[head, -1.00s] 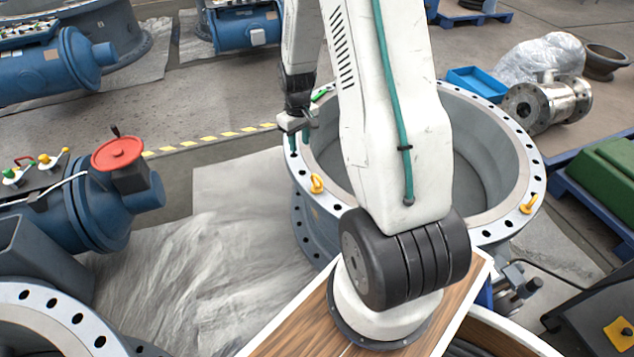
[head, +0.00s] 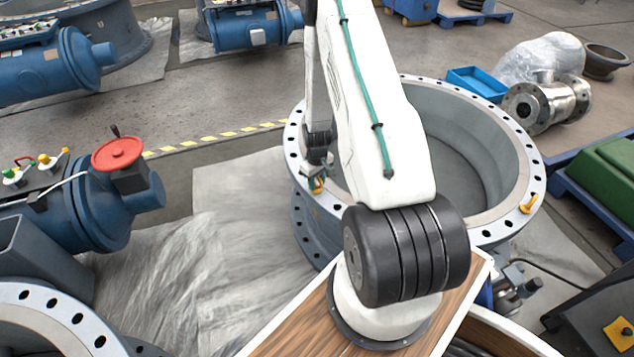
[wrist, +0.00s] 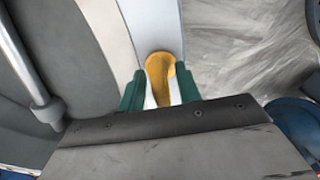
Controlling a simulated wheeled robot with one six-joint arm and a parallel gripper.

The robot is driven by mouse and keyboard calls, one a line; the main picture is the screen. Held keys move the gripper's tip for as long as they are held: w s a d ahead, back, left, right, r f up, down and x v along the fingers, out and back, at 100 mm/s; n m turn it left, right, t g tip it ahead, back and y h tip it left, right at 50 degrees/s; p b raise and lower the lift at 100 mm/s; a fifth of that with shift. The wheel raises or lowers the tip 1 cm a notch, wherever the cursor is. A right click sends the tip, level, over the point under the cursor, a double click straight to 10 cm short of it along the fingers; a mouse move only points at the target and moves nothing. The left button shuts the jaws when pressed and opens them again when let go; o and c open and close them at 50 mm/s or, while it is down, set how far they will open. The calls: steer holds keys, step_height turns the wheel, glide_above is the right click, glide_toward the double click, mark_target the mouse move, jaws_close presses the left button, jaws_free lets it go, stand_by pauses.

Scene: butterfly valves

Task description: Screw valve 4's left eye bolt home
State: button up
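The left yellow eye bolt (head: 318,186) stands on the left of the grey flange rim (head: 303,202) of the large round valve body in front of me. My gripper (head: 312,178) is down at this eye bolt and partly hides it. In the wrist view the yellow eye bolt (wrist: 161,68) shows between the two green fingers of my gripper (wrist: 160,82). The fingers are apart, with a narrow gap on each side of the bolt, so the gripper looks open around it. Where the bolt meets the flange is hard to make out.
Another yellow eye bolt (head: 528,205) is on the rim's right side. A blue actuator with a red handwheel (head: 118,153) stands to the left. My arm hides part of the far rim. Pale sheeting (head: 240,250) covers the floor left of the valve.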

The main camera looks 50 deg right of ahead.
steer(key=shift+f, duration=0.3)
steer(key=shift+c, duration=0.3)
jaws_close()
